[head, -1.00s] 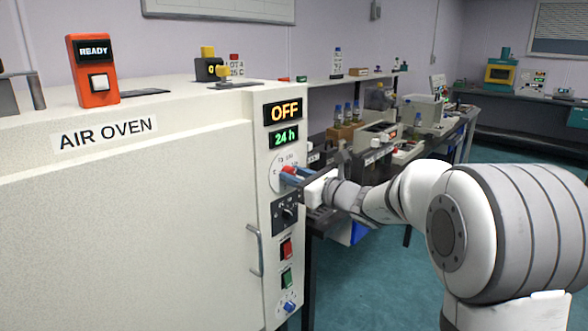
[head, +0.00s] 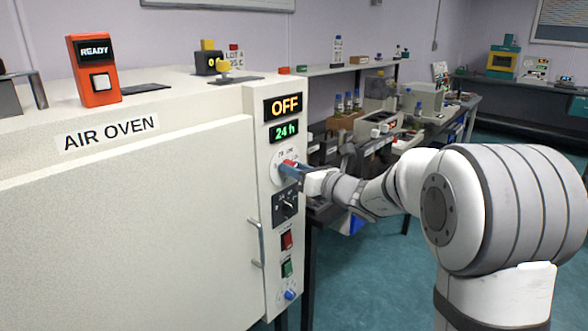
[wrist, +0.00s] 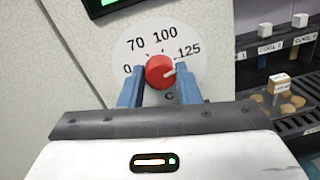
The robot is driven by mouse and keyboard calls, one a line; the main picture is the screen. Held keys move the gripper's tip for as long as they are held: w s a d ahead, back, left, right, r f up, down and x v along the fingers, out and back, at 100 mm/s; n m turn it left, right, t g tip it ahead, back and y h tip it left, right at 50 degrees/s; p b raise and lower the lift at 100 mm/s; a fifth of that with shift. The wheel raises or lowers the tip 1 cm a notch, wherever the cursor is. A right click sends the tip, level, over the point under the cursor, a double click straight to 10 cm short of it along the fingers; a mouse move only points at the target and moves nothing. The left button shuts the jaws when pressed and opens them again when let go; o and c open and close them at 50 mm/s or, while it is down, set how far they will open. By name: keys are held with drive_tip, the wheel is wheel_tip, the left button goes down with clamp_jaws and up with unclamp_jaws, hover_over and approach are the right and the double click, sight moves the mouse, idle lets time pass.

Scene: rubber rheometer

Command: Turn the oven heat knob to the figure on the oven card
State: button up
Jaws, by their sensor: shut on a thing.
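The red heat knob (wrist: 158,71) sits on a round white dial (wrist: 124,52) marked 0, 70, 100 and 125. Its white pointer points right and slightly up, close to the 125 side. My gripper (wrist: 160,80) is shut on the knob, one blue finger on each side. In the head view my gripper (head: 289,168) reaches the knob from the right and covers part of the dial. The oven card (head: 236,53) stands on top of the air oven (head: 140,215).
Above the dial, displays read OFF (head: 286,105) and 24 h (head: 284,132). Below it are a black selector (head: 288,205), a red switch (head: 287,240), a green switch (head: 287,268) and a blue knob (head: 289,295). A bench with bottles (head: 356,102) stands behind my arm.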

drive_tip(key=shift+d, duration=0.1)
drive_tip(key=o, duration=1)
drive_tip(key=shift+c, duration=0.2)
drive_tip(key=v, duration=0.7)
drive_tip(key=shift+s+d, duration=0.2)
drive_tip(key=shift+d, duration=0.1)
